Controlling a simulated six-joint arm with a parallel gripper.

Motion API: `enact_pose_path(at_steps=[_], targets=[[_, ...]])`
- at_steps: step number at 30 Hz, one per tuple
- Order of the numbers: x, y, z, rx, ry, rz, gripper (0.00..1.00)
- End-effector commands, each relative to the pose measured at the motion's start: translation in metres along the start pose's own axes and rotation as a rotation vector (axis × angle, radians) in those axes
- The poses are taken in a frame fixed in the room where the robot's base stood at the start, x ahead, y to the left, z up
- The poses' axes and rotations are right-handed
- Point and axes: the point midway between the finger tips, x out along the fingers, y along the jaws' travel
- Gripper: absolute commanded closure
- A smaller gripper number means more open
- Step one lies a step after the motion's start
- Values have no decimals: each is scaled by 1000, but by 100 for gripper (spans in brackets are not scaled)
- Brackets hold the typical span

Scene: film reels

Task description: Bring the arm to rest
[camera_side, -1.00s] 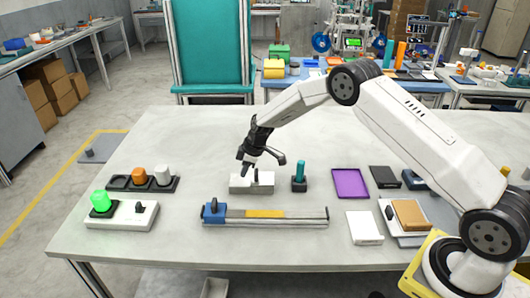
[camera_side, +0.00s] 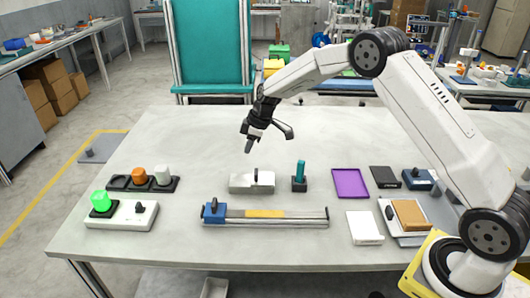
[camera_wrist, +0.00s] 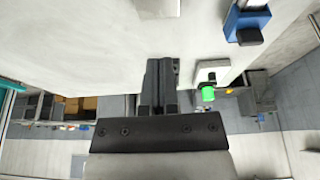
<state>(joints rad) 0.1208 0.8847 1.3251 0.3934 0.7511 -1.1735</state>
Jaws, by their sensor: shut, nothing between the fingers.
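My gripper (camera_side: 248,147) is shut and empty in the side view. It hangs in the air above the table, over and slightly behind a grey-white block with a small black lever (camera_side: 252,182). A clear gap lies between the fingertips and the block. In the wrist view the gripper (camera_wrist: 161,75) shows as dark fingers held together, pointing over the pale table.
The table (camera_side: 200,140) is clear behind the block. A teal peg in a dark base (camera_side: 299,178), a purple tray (camera_side: 350,183), a slider rail with a blue end (camera_side: 265,215), a green-lit switch box (camera_side: 122,213) and a dark rack with knobs (camera_side: 142,182) stand around.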

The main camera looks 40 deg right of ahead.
Motion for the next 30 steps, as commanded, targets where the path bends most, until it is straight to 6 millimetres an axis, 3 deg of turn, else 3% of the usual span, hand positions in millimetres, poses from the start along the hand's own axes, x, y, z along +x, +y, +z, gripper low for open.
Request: enact_pose_path(at_steps=[16,23,30], targets=[[-14,-11,5,45,-17,9,100],[-34,-41,21,162,-53,39,100],[-59,-84,48,310,-89,81,100]])
